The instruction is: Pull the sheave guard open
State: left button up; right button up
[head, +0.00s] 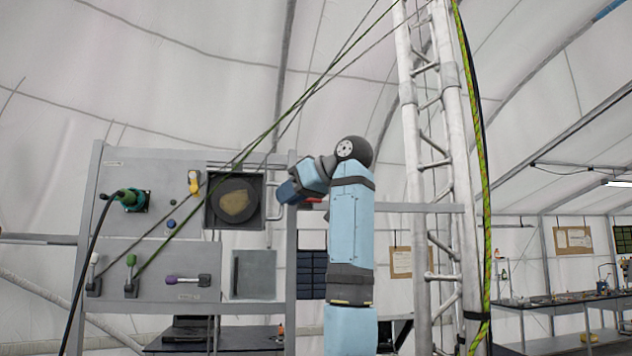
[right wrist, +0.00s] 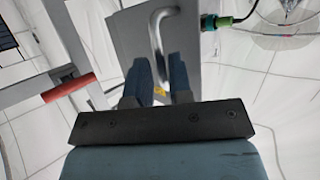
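The sheave (head: 233,201), a round disc with a tan middle, shows in a dark square housing on the grey panel. A bent metal handle (head: 273,197) stands at the housing's right side. In the right wrist view the handle (right wrist: 158,28) is on a grey plate (right wrist: 128,35), which looks like the sheave guard; how far it stands open is unclear. My right gripper (right wrist: 160,75) has its two fingers on either side of the handle's lower part; I cannot tell whether they press on it. In the head view the right gripper (head: 287,192) is beside the handle. My left gripper is not in view.
Several levers (head: 131,272), a green connector (head: 131,199) with a black cable and a yellow-tagged knob (head: 194,182) are on the panel (head: 150,240). Taut green ropes (head: 292,108) cross in front of it. A lattice mast (head: 430,150) stands right of my right arm.

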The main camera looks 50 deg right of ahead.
jog(key=b+v, duration=0.2)
jog(key=v, duration=0.9)
jog(key=shift+s, duration=0.3)
jog(key=shift+d, duration=0.15)
